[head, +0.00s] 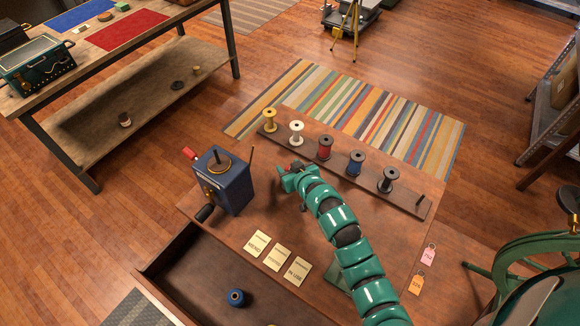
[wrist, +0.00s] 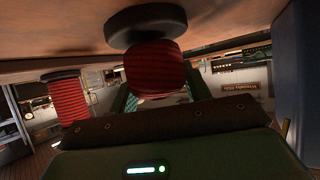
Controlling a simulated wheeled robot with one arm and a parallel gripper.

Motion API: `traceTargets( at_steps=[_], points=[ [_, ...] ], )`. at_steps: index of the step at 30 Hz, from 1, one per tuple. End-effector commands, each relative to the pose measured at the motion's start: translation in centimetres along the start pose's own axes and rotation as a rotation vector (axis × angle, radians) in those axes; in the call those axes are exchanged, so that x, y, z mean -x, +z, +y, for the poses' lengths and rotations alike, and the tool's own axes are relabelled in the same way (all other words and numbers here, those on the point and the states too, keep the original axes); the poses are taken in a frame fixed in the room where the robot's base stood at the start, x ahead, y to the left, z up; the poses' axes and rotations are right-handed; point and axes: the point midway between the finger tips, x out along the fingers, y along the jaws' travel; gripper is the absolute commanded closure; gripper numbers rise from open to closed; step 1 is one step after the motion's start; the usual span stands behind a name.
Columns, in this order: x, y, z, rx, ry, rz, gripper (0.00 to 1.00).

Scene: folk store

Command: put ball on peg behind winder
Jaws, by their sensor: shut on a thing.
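The winder (head: 227,182) is a blue box with a dark cone on top, a black-handled crank at its front and a red knob behind. A thin upright peg (head: 252,158) stands at its back right and looks bare. My gripper (head: 288,176) is low over the table, right of the winder. In the wrist view it is shut on a red wound ball (wrist: 155,65) with a dark disc at its table-side end. The picture is inverted there, and the disc is close to the tabletop; I cannot tell whether they touch. The arm hides most of the ball in the head view.
A rack (head: 405,198) behind my gripper holds several spools and a bare peg at its right end. Three labelled cards (head: 278,257) lie in front. An open drawer (head: 190,285) holds a blue ball (head: 236,297). Two tags (head: 428,253) lie at right.

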Motion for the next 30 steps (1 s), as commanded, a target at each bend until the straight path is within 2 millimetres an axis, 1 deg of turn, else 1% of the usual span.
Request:
traceTargets(
  at_steps=[8, 9, 12, 23, 26, 30],
  points=[
    [0.0, 0.1, 0.0, 0.0, 0.0, 0.0, 0.74],
    [0.0, 0.1, 0.0, 0.0, 0.0, 0.0, 0.45],
    [0.0, 0.1, 0.0, 0.0, 0.0, 0.0, 0.27],
    [0.2, 0.1, 0.0, 0.0, 0.0, 0.001, 0.27],
    [0.7, 0.1, 0.0, 0.0, 0.0, 0.002, 0.27],
    [2.1, 0.2, 0.1, -0.001, 0.001, 0.002, 0.27]
  ],
)
